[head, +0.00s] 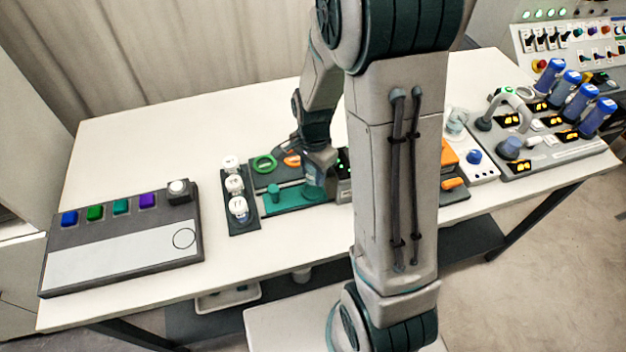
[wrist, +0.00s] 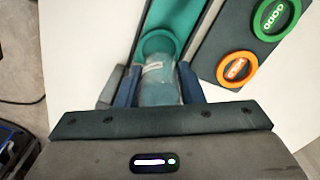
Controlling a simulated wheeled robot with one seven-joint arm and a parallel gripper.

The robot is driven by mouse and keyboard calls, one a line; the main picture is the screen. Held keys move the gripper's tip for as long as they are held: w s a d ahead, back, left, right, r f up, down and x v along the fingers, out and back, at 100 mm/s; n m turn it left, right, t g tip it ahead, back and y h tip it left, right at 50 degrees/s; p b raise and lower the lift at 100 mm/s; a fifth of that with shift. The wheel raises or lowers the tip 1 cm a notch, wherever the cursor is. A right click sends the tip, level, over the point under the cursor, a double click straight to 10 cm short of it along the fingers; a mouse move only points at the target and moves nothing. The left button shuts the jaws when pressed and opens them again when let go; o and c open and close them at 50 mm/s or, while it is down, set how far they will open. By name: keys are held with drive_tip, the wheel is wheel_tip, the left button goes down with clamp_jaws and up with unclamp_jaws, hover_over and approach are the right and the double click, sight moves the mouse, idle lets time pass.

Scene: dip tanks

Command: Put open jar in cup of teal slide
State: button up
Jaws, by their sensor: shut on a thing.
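The jar (wrist: 160,85) is clear and bluish with a pale label. My gripper (wrist: 158,88) is shut on it, one dark blue finger on each side. The teal slide (head: 290,198) lies on the table under my gripper (head: 316,178); it also shows in the wrist view (wrist: 182,18). Its cup shows as a teal ring (wrist: 147,43) at the far end of the jar in the wrist view. The jar overlaps this ring; I cannot tell whether it is inside the cup or just above it. My gripper hides much of the cup in the head view.
A green ring (head: 264,163) and an orange ring (head: 292,160) sit behind the slide. A dark rack (head: 240,226) with white-topped jars stands to its left. A button panel (head: 122,262) is farther left; blue bottles (head: 598,117) stand at the right.

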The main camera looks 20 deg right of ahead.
sight(313, 182)
drive_tip(key=shift+f, duration=2.15)
drive_tip(key=shift+f, duration=0.15)
drive_tip(key=o, duration=1.1)
